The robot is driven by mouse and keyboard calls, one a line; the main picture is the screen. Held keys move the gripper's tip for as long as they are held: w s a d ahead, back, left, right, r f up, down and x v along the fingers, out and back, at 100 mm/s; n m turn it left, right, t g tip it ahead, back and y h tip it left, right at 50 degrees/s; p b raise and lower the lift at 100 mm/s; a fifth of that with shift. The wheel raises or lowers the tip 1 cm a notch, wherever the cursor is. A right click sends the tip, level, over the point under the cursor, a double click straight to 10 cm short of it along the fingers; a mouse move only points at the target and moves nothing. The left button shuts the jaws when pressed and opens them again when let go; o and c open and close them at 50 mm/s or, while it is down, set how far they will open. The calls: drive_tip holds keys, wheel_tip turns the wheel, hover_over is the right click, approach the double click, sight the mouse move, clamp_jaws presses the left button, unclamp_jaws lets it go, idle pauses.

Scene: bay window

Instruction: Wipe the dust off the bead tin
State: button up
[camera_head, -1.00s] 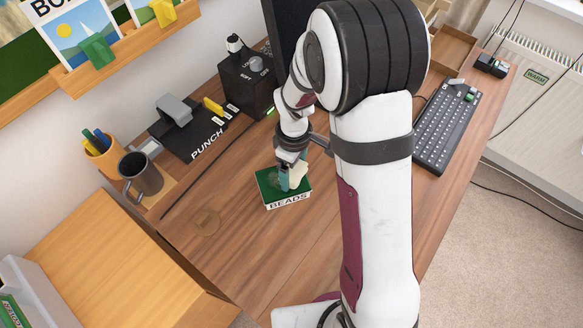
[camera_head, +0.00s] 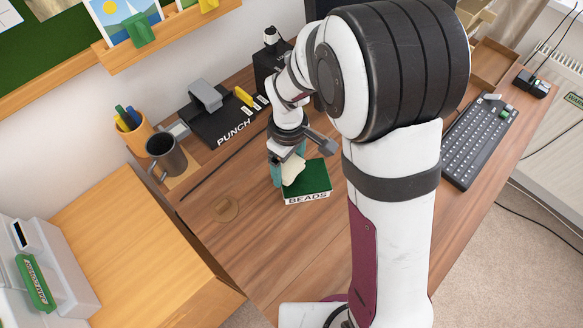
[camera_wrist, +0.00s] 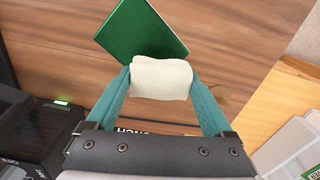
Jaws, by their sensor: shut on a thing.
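The bead tin (camera_head: 318,178), a low box with a green lid and a white front marked BEADS, stands on the wooden desk. Its lid also shows in the wrist view (camera_wrist: 142,32), evenly green with no dust that I can make out. My gripper (camera_head: 288,172) is at the tin's left edge, pointing down. Its teal fingers are shut on a cream cloth or pad (camera_wrist: 161,80), which also shows in the head view (camera_head: 293,168). The pad overlaps the lid's edge in both views; I cannot tell whether it touches it.
A dark mug (camera_head: 165,155) and an orange pen cup (camera_head: 133,131) stand at the left. A black punch (camera_head: 222,118) lies behind the tin. A keyboard (camera_head: 480,140) is at the right. The desk before the tin is clear.

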drive_tip(key=shift+r, duration=2.4)
